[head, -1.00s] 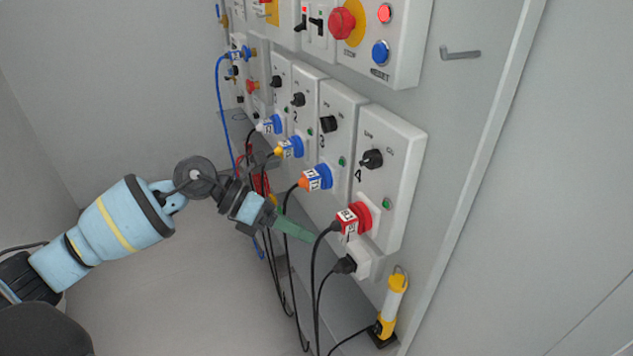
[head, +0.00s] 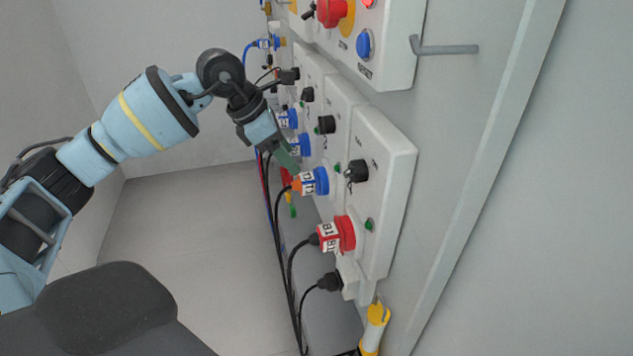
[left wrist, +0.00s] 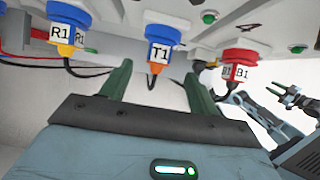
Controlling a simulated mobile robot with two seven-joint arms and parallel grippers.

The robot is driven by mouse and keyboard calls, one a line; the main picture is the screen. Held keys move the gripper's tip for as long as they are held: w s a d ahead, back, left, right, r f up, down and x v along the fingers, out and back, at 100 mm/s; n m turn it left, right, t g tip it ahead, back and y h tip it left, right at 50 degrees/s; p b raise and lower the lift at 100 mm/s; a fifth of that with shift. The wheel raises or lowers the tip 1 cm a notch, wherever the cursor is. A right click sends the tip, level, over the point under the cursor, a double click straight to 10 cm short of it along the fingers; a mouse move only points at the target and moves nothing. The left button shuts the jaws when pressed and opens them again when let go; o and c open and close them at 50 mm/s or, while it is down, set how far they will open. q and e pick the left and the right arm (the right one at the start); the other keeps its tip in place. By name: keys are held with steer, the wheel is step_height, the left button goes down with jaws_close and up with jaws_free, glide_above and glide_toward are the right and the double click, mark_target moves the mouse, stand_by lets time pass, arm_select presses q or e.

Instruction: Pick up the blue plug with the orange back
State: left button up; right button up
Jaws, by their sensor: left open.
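The blue plug with the orange back (head: 310,182) is labelled T1 and sits in a socket on the wall panel, its black cable hanging down. In the left wrist view the same blue plug (left wrist: 159,42) is ahead, centred between the fingers. My left gripper (head: 287,160) is beside the plug's orange back in the head view, close to it. In the left wrist view my left gripper (left wrist: 158,85) is open, with its green fingers apart and nothing between the tips. Part of my right arm with its gripper (left wrist: 290,97) shows small at the right of that view.
A red plug B1 (head: 335,234) is in the nearer socket, and a blue plug R1 with a yellow back (left wrist: 68,25) is on the other side. Black cables (head: 290,280) hang below. A grey hook (head: 445,49) sticks out of the wall.

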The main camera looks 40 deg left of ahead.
mark_target(304, 177)
arm_select(q)
steer(key=x, duration=0.2)
steer(key=shift+w+d+f, duration=0.1)
steer(key=shift+f, duration=0.25)
steer(key=shift+p+x, duration=0.3)
steer(key=shift+x, duration=2.25)
steer(key=c, duration=1.1)
steer(key=shift+r, duration=0.1)
